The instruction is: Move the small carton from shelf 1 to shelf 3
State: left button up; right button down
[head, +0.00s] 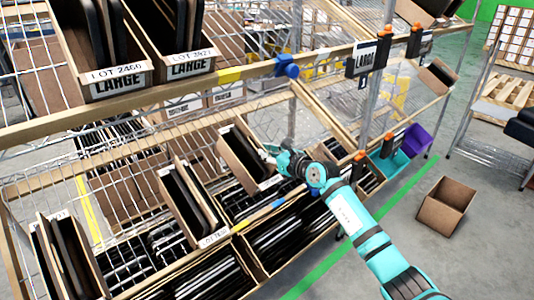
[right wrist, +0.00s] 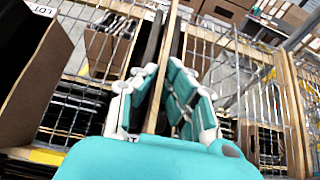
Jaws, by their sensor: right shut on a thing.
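A small brown carton (head: 233,152) with dark flat items inside stands tilted on the middle shelf (head: 120,150). My right gripper (head: 272,157) reaches in from the right and is shut on the carton's right side wall. In the right wrist view, the gripper's fingers (right wrist: 158,105) lie on both sides of a thin tan carton wall (right wrist: 158,75). The carton's bottom is hidden in both views. My left gripper is not in view.
A similar carton (head: 190,200) stands to the left on the same shelf, and another (head: 68,255) at lower left. Large cartons (head: 120,88) sit on the upper shelf. A shelf post (head: 378,85) stands right of the gripper. An empty box (head: 446,206) lies on the floor.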

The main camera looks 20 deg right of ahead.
jog(key=c, duration=1.4)
grip_release()
jog(key=shift+s+f, duration=0.1)
jog(key=shift+f, duration=0.05)
jog(key=v, duration=1.2)
